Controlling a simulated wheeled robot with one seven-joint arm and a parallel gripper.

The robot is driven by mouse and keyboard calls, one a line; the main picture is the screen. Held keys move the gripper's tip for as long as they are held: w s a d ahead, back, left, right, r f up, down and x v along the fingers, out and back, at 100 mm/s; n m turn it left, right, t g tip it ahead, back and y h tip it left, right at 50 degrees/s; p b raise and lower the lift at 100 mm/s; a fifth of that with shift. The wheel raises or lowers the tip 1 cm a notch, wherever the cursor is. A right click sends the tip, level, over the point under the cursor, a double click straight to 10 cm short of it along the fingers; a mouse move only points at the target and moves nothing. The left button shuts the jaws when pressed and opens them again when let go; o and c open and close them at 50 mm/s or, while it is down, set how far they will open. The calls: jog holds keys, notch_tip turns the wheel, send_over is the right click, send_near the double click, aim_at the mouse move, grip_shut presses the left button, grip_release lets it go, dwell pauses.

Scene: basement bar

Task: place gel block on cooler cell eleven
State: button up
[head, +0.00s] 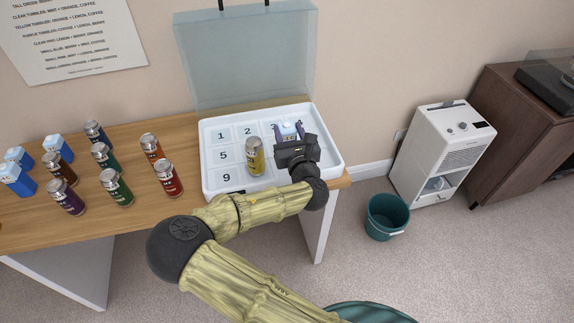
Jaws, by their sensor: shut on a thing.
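Cell labels 1, 2, 3, 5 and 9 show. Cell eleven is hidden behind my gripper and arm. A yellow can (255,157) stands upright in the tray, just left of my gripper; it covers the labels there. Several other blue blocks with pale tops (17,179) stand on the table's left side.
Several coloured cans (117,188) stand on the wooden table (192,199) left of the tray. The clear lid (245,58) stands raised behind the tray. A teal bucket (387,216) and white appliance (444,150) are on the floor to the right.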

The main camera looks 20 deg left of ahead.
notch_tip(320, 180, down, 6)
jog(key=shift+f+b, duration=0.1)
jog(key=shift+b, duration=0.2)
jog(key=shift+f, duration=0.1)
jog(key=shift+f, duration=1.8)
jog(key=shift+w+f, duration=0.1)
jog(key=shift+f, duration=0.05)
jog(key=o, duration=1.2)
jog(key=shift+c, duration=0.2)
